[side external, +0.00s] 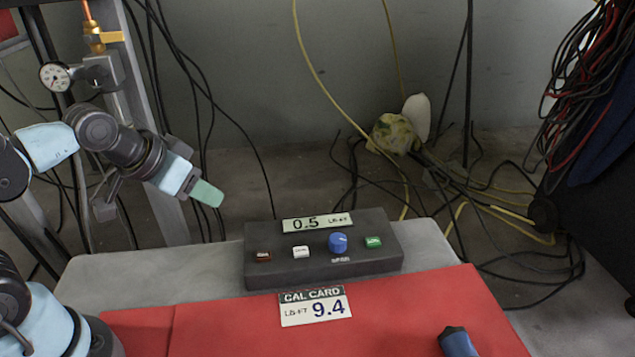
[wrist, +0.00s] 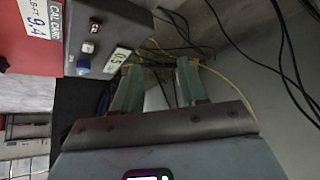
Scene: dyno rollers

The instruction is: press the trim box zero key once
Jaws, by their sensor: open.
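The trim box (side external: 323,268) is a dark grey unit on a bench. Its display (side external: 317,223) reads 0.5 LB-FT. On its top are a brown-red key (side external: 263,257), a white key (side external: 301,252), a blue knob (side external: 338,243) and a green key (side external: 373,242). The key lettering is too small to read surely, so I cannot tell which is zero. My gripper (side external: 207,193), with pale green fingers, is in the air to the upper left of the box, touching nothing. In the wrist view its fingers (wrist: 158,85) are apart and empty, with the box (wrist: 110,22) to the left.
A card (side external: 314,306) reading CAL CARD, LB-FT 9.4 lies in front of the box at a red mat (side external: 230,327). A blue and black handle (side external: 457,341) is at the front right. Cables (side external: 480,190) hang and lie behind. A gauge (side external: 56,76) is on the left stand.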

